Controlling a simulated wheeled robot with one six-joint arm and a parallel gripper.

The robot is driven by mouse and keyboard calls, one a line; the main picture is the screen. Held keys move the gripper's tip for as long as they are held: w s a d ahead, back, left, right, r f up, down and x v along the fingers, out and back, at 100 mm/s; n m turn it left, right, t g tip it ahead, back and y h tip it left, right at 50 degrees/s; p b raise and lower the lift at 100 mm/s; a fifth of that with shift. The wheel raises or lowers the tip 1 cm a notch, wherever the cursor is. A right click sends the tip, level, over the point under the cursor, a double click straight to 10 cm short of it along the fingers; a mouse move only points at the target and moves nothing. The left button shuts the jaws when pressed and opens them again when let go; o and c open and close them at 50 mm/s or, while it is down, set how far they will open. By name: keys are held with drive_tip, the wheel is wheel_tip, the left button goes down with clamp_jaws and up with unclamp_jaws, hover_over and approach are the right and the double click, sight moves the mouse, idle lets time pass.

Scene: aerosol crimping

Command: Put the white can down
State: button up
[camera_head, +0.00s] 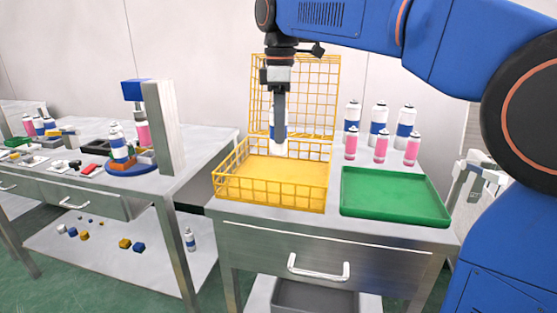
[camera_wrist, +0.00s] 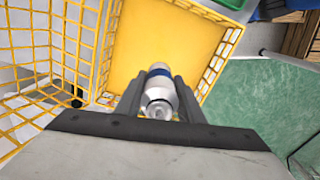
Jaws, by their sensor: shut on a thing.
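The white can with a blue band (camera_head: 278,146) is held upright in my gripper (camera_head: 279,124), above the back part of the yellow wire basket (camera_head: 270,205). In the wrist view the same can (camera_wrist: 160,92) sits between the two dark fingers of my gripper (camera_wrist: 160,97). The gripper is shut on the can. The basket's yellow floor (camera_wrist: 160,45) shows beyond the can and looks empty. The can's lower end appears above that floor; the exact gap is hard to tell.
A green tray (camera_head: 395,197) lies right of the basket, empty. Behind it stand several white-blue cans (camera_head: 379,122) and pink cans (camera_head: 381,148). The basket's raised yellow mesh lid (camera_head: 310,90) stands behind. A bench with a crimping station (camera_head: 165,125) is at left.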

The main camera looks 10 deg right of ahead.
drive_tip(key=shift+f, duration=3.7)
drive_tip(key=shift+f, duration=0.1)
drive_tip(key=o, duration=1.1)
wheel_tip(320, 180, up, 12)
drive_tip(key=shift+r, duration=0.1)
